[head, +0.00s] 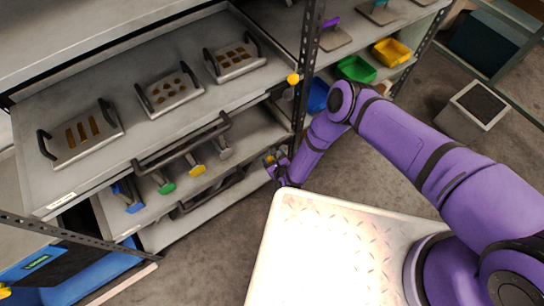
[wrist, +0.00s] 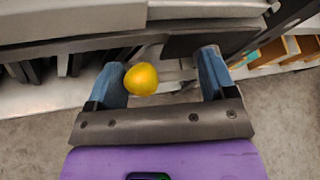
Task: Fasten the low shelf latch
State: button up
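A round yellow knob (wrist: 141,79) shows in the wrist view between the two blue fingers of my gripper (wrist: 162,64), closer to the left finger. The fingers are wide apart and do not clasp the knob. In the head view my gripper (head: 272,160) is low by the right end of the lower shelves, with a small yellow spot (head: 268,158) at it. A second yellow knob (head: 293,78) is higher up on the dark rack post. The low shelf (head: 205,215) has a dark handle bar. The latch's mechanism behind the knob is too small to make out.
A pulled-out upper shelf (head: 95,178) carries several foil dies with dark handles. A middle shelf (head: 245,135) holds several coloured-handled tools. Blue, green (head: 355,68) and yellow (head: 391,52) bins stand beyond the post (head: 305,60). A grey box (head: 472,110) stands right; floor before the shelves is clear.

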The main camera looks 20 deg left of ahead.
jog(key=shift+a+r, duration=0.1)
jog(key=shift+r, duration=0.05)
jog(key=v, duration=1)
jog(key=shift+s+d+r, duration=0.1)
jog(key=shift+s+d, duration=0.2)
dwell(0.4)
